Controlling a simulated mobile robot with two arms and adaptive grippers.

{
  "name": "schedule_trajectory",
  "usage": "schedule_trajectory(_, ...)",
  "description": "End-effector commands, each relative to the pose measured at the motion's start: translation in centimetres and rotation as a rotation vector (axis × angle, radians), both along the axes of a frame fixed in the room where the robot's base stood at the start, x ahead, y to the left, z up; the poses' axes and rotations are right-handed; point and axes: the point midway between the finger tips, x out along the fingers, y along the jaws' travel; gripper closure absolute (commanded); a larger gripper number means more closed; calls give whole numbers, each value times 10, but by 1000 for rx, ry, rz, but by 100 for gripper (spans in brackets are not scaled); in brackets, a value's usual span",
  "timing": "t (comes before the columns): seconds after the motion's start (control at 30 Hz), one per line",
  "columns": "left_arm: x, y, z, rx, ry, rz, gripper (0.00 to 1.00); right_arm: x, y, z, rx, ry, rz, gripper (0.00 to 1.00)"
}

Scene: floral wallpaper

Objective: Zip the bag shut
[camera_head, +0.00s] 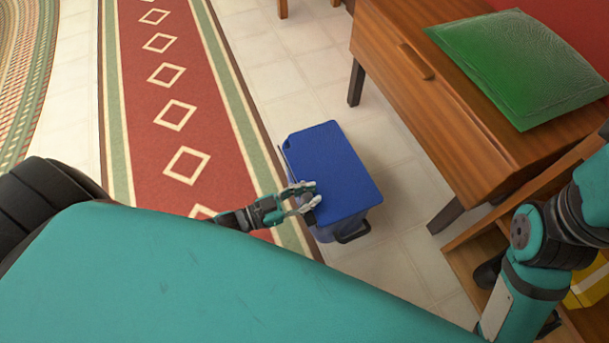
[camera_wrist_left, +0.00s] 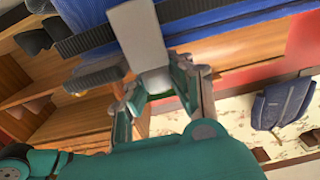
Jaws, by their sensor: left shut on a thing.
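A blue bag (camera_head: 338,165) stands on the tiled floor beside the red runner, its flat blue top facing up. My left gripper (camera_head: 309,197) is at the bag's near left edge, its fingers against the top. In the left wrist view the bag's blue fabric and black bands (camera_wrist_left: 85,40) fill the upper part. There my left gripper (camera_wrist_left: 152,80) is shut on a pale grey tab (camera_wrist_left: 140,35) that looks like the zipper pull. How far the zip is closed cannot be told. My right arm shows at the right edge, but its gripper is out of view.
A wooden cabinet (camera_head: 455,120) with a green cushion (camera_head: 525,65) on it stands right of the bag. A red patterned runner (camera_head: 170,110) lies to the left. Another dark blue bag (camera_wrist_left: 283,103) shows in the left wrist view. Tiles behind the bag are clear.

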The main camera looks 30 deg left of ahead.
Motion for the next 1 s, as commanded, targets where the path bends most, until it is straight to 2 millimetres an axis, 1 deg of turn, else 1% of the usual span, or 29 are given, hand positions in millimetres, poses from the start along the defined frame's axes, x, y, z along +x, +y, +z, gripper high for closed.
schedule_trajectory(0.03,-2,-3,0,-4,0,-4,100,0,0,0,0,3,0,100)
schedule_trajectory(0.33,-3,-4,-1,-4,1,-6,100,0,0,-1,0,3,0,100)
schedule_trajectory(0.37,-3,-5,-1,-4,2,-6,80,0,0,-1,0,3,1,100)
schedule_trajectory(0.57,-3,-4,-1,-3,1,-5,54,0,0,-1,-1,3,1,100)
schedule_trajectory(0.87,-4,-1,-1,-2,1,-3,54,1,0,0,0,2,0,100)
schedule_trajectory(1.0,-15,8,-1,0,4,-3,54,1,0,0,0,2,0,100)
